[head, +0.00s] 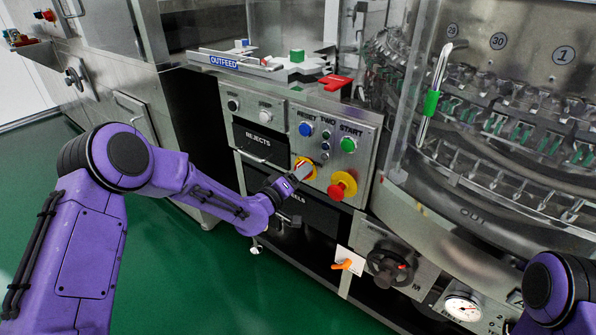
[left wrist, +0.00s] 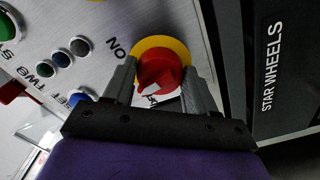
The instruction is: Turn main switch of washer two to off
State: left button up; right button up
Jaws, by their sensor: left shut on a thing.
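The main switch is a red knob on a yellow disc (left wrist: 160,62) on the steel panel marked TWO; its yellow edge shows in the head view (head: 301,161). My left gripper (head: 299,173) is at it; in the left wrist view the fingers (left wrist: 160,85) are on both sides of the red knob, shut on it. A white mark shows on the knob's near side, by a partly hidden label. The word ON is beside the disc at upper left. I cannot tell the exact switch position. My right gripper is out of view; only part of that arm shows at lower right.
A red emergency knob on yellow (head: 342,186) juts out just right of the switch. Blue reset (head: 306,129) and green start (head: 348,144) buttons are above. Below are a black handwheel (head: 388,264) and a gauge (head: 463,307). Green floor is clear at left.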

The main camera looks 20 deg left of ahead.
pick_arm(q)
jog(key=shift+r+n+p, duration=0.1)
jog(key=shift+n+p, duration=0.5)
jog(key=shift+n, duration=2.9)
jog(key=o, duration=1)
jog(key=p+v, duration=0.1)
jog(key=v, duration=0.9)
jog(key=shift+s+a, duration=0.1)
jog(key=shift+s, duration=0.15)
